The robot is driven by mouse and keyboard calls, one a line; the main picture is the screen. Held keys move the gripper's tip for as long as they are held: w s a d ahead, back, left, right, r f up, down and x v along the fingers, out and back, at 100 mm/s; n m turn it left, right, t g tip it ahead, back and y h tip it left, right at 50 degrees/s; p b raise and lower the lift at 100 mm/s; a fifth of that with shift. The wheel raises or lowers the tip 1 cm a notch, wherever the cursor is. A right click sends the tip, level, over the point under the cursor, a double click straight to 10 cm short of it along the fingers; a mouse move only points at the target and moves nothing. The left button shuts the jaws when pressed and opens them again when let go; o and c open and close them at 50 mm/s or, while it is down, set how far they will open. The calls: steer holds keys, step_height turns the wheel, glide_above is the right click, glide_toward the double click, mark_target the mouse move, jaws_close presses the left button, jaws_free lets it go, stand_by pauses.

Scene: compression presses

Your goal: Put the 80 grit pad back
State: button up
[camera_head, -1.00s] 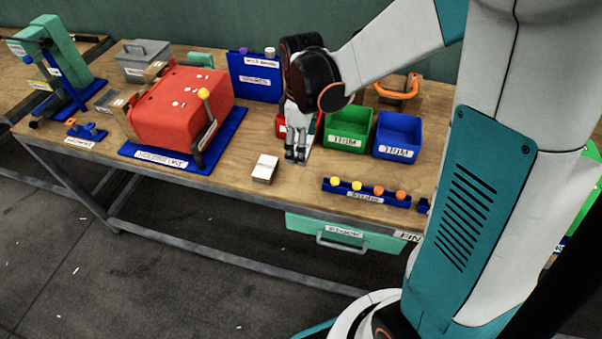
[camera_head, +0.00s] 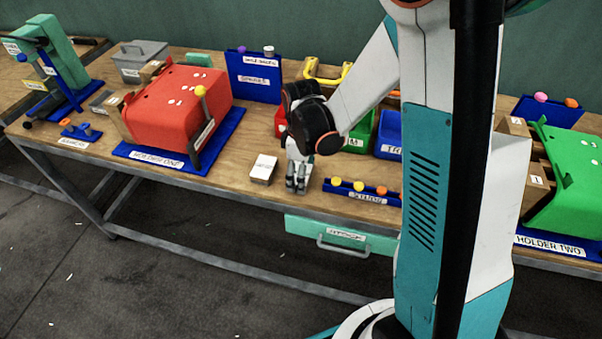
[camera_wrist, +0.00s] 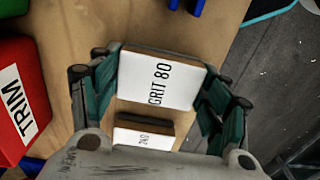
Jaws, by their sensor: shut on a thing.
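The 80 grit pad (camera_wrist: 160,78) is a white-topped block marked GRIT 80 in the wrist view. My gripper (camera_wrist: 158,98) is shut on it, with a finger at each side. In the head view my gripper (camera_head: 297,184) points down at the bench front, and its fingers mostly hide the pad. I cannot tell whether the pad touches the bench. A second pad marked 240 (camera_wrist: 143,137) lies beside it in the wrist view. In the head view a white-topped pad block (camera_head: 263,168) sits just left of my gripper.
The studs tray (camera_head: 362,192) is close on the right. The red trim bin (camera_wrist: 18,95) is near on one side. The red holder one (camera_head: 180,112) stands on the left, and the green holder two (camera_head: 570,185) on the right. Bench (camera_head: 230,170) is clear between holder one and the pads.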

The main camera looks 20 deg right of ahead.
steer(key=shift+f, duration=0.1)
steer(key=o, duration=1.3)
step_height(320, 180, up, 12)
steer(key=p, duration=0.4)
steer(key=s+r+m+t, duration=0.7)
steer(key=s+r+m, duration=0.3)
steer(key=s+r, duration=0.3)
steer(key=shift+s+m, duration=0.4)
steer(key=shift+s, duration=0.5)
